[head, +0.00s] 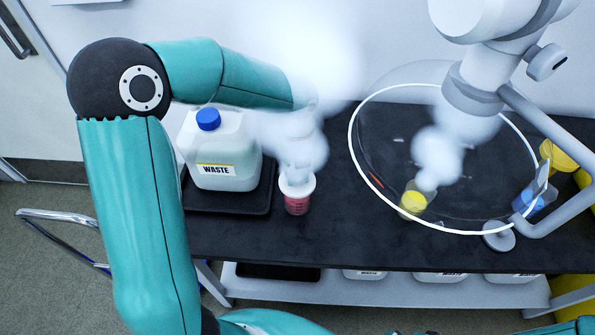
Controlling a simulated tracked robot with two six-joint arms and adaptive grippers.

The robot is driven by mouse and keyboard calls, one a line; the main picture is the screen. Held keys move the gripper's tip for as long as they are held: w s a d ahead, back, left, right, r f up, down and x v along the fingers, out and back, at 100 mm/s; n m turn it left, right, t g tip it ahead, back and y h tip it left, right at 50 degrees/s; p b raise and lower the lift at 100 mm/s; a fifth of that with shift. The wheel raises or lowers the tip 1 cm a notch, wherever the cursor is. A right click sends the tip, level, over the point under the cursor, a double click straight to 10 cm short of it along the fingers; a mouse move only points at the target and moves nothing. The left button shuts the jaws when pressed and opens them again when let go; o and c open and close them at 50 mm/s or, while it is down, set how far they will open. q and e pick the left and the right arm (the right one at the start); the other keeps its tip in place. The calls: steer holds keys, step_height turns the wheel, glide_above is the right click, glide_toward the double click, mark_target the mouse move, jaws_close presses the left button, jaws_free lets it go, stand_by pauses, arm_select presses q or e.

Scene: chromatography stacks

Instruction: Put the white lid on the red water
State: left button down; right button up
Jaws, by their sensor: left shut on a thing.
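A small clear container of red water (297,205) stands on the black bench top, right of the waste jug. The white lid (297,185) is at its top and covers its mouth from this angle; I cannot tell whether it is fully seated. My left gripper (298,166) is directly above, pointing down and shut on the white lid. White vapour blurs most of the gripper and its wrist. My right gripper is not in view; only a bit of my teal right arm shows at the bottom right.
A white waste jug (228,160) with a blue cap (208,118) stands in a black tray (226,204) at left. A clear round hood (352,140) hangs over a yellow-liquid container (413,202) at right. A blue container (538,197) stands farther right. Vapour clouds drift between.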

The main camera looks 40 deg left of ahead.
arm_select(q)
steer(key=shift+f, duration=0.55)
stand_by(0.4)
steer(key=c, duration=0.5)
jaws_free()
steer(key=shift+r+p, duration=2.95)
steer(key=shift+r, duration=0.65)
steer(key=shift+f, duration=0.1)
